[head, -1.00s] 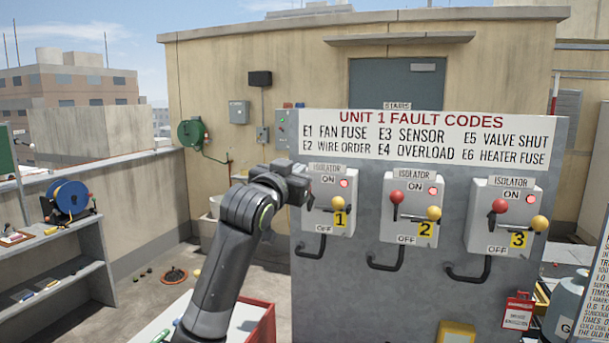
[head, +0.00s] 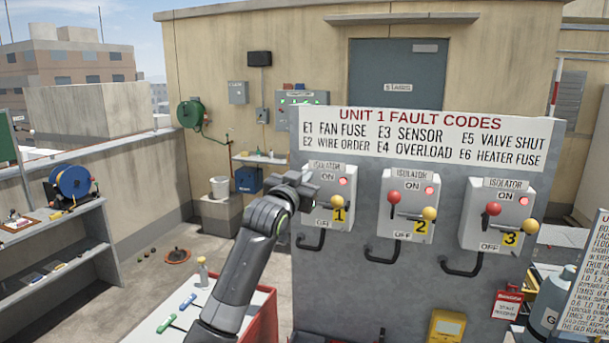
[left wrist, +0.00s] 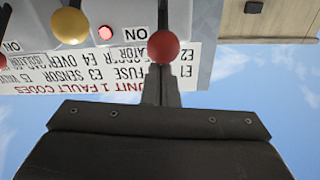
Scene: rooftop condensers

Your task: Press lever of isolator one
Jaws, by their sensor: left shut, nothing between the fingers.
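Isolator one is a grey box (head: 343,218) at the left of the grey panel, marked with a yellow 1, with a lit red lamp (head: 343,183) and a yellow ball (head: 337,201). In the head view my left gripper (head: 309,182) is in front of the box's left side and hides the red ball of its lever. In the upside-down left wrist view, the red ball (left wrist: 163,46) is straight beyond the shut fingertips (left wrist: 160,70). I cannot tell whether they touch. The yellow ball (left wrist: 70,25) shows to the left there. My right gripper is out of view.
Isolator two (head: 408,220) and isolator three (head: 493,228) stand to the right, with red and yellow balls and lit red lamps. The fault code sign (head: 430,136) tops the panel. A red-sided bin (head: 268,310) is below my left arm. Shelves (head: 60,240) stand at far left.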

